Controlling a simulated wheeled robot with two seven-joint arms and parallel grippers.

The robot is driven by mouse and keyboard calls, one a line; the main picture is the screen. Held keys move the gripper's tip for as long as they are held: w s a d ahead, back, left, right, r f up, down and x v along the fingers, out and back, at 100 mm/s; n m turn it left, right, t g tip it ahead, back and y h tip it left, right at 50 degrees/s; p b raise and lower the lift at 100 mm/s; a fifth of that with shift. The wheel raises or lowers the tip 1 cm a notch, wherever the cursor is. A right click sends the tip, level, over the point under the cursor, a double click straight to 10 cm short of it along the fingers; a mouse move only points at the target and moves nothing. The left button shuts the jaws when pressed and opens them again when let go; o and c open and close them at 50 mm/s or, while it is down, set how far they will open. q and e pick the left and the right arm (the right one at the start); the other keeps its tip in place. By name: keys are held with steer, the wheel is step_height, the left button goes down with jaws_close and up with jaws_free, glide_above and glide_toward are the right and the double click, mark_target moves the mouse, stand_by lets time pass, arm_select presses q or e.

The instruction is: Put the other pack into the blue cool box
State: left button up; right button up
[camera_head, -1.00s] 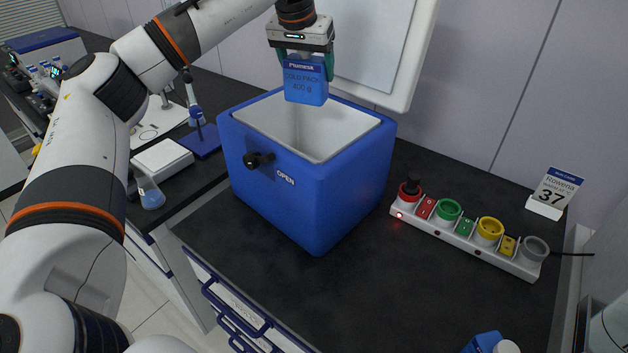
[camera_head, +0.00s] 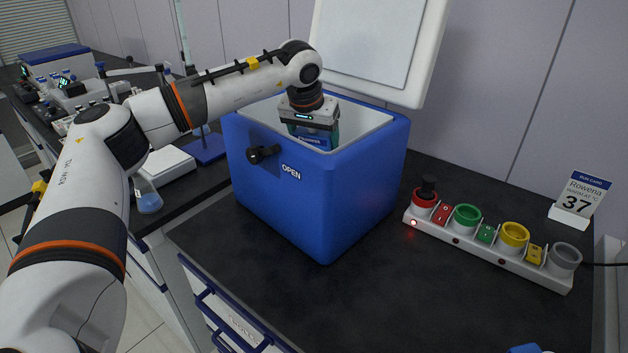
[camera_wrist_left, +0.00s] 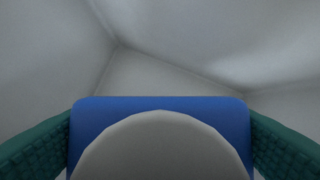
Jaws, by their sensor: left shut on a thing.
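The blue cool box (camera_head: 285,200) stands on the dark bench with its lid (camera_head: 378,45) raised at the back. My left gripper (camera_head: 313,132) is inside the box opening, shut on a blue cold pack (camera_head: 318,141). The box's front wall hides the lower part of the pack. In the left wrist view the pack (camera_wrist_left: 160,103) sits between the green finger pads, with the white box interior (camera_wrist_left: 150,75) around it. I cannot tell whether the pack touches the box floor. My right gripper is not in view.
A white strip with coloured sockets (camera_head: 490,248) lies right of the box. A card reading 37 (camera_head: 580,197) stands behind it. A blue object (camera_head: 526,349) is cut off at the bottom edge. A flask (camera_head: 147,197) stands at left.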

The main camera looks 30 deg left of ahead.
arm_select(q)
step_height(320, 180, down, 7)
steer(key=shift+r, duration=0.1)
stand_by(0.3)
steer(key=o, duration=1.4)
steer(key=shift+f, duration=0.2)
steer(key=shift+r, duration=0.3)
steer(key=v, duration=1.2)
steer(key=shift+f, duration=0.1)
